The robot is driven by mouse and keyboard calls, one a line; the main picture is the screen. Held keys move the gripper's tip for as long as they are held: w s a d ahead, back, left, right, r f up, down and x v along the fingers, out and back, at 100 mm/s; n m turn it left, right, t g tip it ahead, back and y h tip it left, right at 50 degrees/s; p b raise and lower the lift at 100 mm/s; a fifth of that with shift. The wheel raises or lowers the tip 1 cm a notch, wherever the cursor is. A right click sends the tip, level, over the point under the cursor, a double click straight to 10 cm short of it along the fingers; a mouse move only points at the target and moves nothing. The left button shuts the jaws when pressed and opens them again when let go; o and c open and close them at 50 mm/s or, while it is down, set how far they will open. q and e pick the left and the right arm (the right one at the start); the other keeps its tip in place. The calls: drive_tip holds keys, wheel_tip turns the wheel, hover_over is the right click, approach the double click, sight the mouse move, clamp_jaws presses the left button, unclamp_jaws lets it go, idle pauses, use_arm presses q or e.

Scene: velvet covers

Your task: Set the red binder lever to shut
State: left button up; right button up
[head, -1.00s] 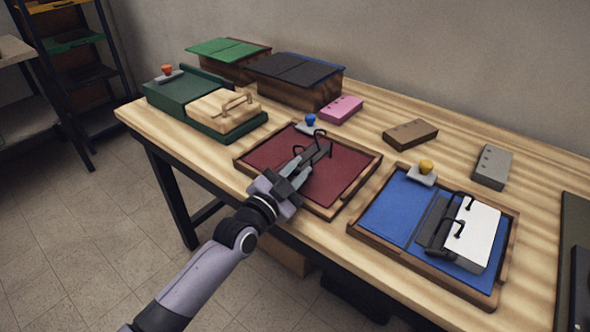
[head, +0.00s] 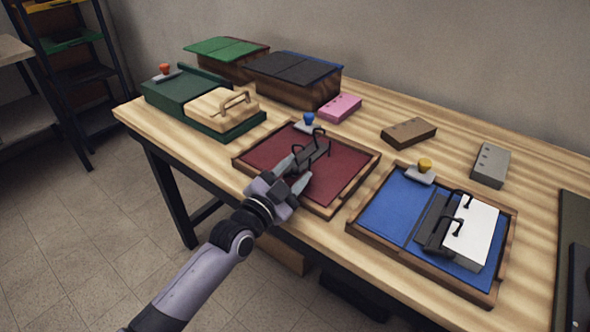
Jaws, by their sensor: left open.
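The red binder (head: 262,152) lies open in a wooden-edged tray on the workbench, in the middle of the head view. Its dark ring mechanism (head: 313,157) runs along the middle, with two black rings standing up. A blue knob (head: 309,119) on a grey base sits at the binder's far edge. My left gripper (head: 294,175) is over the near part of the binder, just short of the mechanism. Its fingers are spread with nothing between them. Whether the rings are closed is too small to tell. My right gripper is out of view.
A blue binder (head: 382,213) with white paper on its rings and a yellow knob (head: 425,165) lies to the right. A green binder (head: 180,98) with a wooden block lies to the left. Pink (head: 341,109), brown (head: 409,132) and grey (head: 491,164) punched blocks lie behind.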

use_arm(q)
drive_tip(key=v, duration=0.6)
drive_tip(key=shift+s+a, duration=0.15)
drive_tip(key=shift+s, duration=0.05)
